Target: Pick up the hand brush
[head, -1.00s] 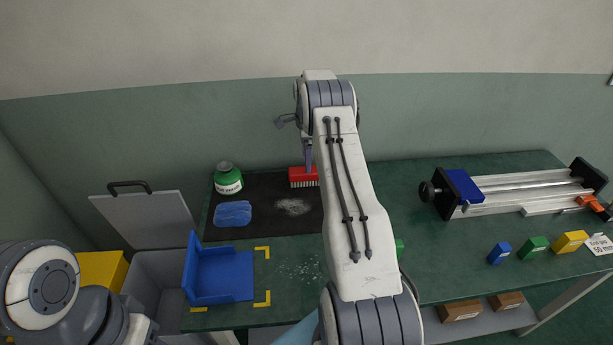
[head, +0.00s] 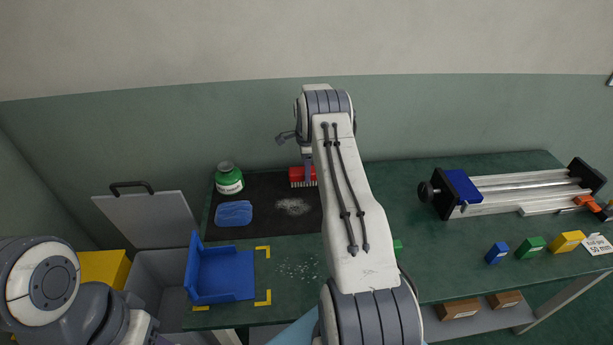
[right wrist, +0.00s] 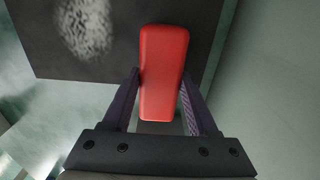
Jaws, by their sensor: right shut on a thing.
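The hand brush (head: 298,175) has a red body with pale bristles below. It stands at the back right of the dark mat (head: 265,222) in the head view, partly hidden by my right arm. My right gripper (head: 308,165) comes down on it from above. In the right wrist view the red brush (right wrist: 162,75) lies between the two fingers of my right gripper (right wrist: 161,88), which are shut on its sides. I cannot tell whether the bristles touch the mat. My left gripper is out of view; only part of my left arm shows at the lower left.
A blue dustpan-like tray (head: 222,277) sits inside yellow corner marks. An open grey bin (head: 158,275) is at left. Coloured blocks (head: 531,247) and a rail fixture (head: 520,190) are at right.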

